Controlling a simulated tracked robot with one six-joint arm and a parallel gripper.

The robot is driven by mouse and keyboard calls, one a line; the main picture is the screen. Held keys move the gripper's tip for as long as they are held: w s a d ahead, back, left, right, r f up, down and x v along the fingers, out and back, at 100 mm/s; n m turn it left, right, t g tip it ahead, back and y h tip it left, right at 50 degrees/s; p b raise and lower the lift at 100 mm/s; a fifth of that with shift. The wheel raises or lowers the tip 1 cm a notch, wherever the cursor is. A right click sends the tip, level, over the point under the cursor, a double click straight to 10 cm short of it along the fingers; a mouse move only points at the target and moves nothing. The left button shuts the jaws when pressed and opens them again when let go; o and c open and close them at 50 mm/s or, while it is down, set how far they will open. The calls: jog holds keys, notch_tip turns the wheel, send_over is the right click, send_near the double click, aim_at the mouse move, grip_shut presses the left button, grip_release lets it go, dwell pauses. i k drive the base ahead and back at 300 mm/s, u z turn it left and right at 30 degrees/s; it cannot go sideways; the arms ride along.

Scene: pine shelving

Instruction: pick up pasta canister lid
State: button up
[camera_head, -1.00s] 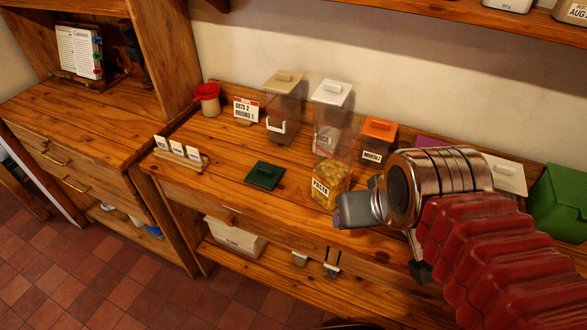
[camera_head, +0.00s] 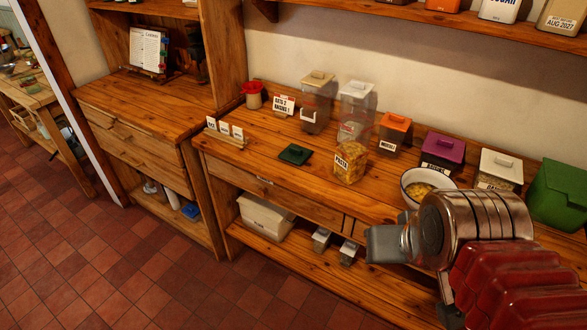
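A dark green square lid with a raised handle (camera_head: 295,154) lies flat on the wooden counter. The clear pasta canister (camera_head: 350,163), labelled PASTA and holding yellow pasta, stands to its right and appears to have no lid on it. My gripper (camera_head: 384,244) is at the lower right, in front of the counter edge in the picture, apart from the lid and the canister. Its grey end points left. I see it side-on, so its finger gap is hidden and nothing shows in it.
Behind the lid stand a tall tan-lidded canister (camera_head: 318,98) and a white-lidded one (camera_head: 358,95). An orange-lidded canister (camera_head: 396,130), a purple-lidded one (camera_head: 443,152) and a white bowl (camera_head: 410,196) are rightward. Small labelled cards (camera_head: 225,131) stand left. Counter around the lid is clear.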

aim_at(296, 155)
jog(key=k, duration=0.6)
jog(key=u, duration=0.45)
jog(key=i, duration=0.9)
jog(key=u, duration=0.6)
jog(key=i, duration=1.25)
jog(key=z, duration=0.3)
